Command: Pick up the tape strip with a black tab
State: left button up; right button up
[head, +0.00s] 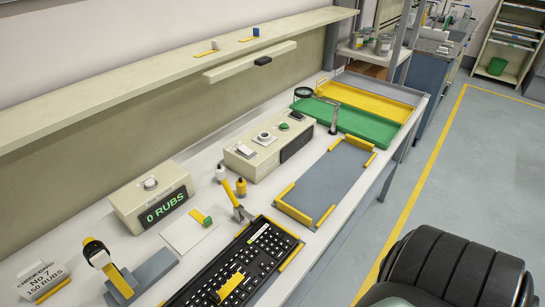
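I cannot clearly make out a tape strip with a black tab. A yellow strip with a white tab (206,52) and a yellow strip with a blue tab (251,36) lie on the long shelf. A yellow piece with a green tab (202,217) is on the white card. A small black block (263,61) sits on the pale bar below the shelf; no yellow strip shows at it. A yellow patch (231,285) lies on the black keyboard (255,257); I cannot tell if it has a black tab. Neither gripper is in view.
A display box reading "0 RUBS" (151,196) and a second box (268,146) stand along the bench. A yellow-and-black tool (98,252) stands at the left. Green (346,120) and yellow (366,101) trays are at the far end. The grey mat (327,182) looks clear.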

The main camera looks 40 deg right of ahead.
aim_at(218, 297)
jog(key=z, duration=0.75)
jog(key=i, duration=0.05)
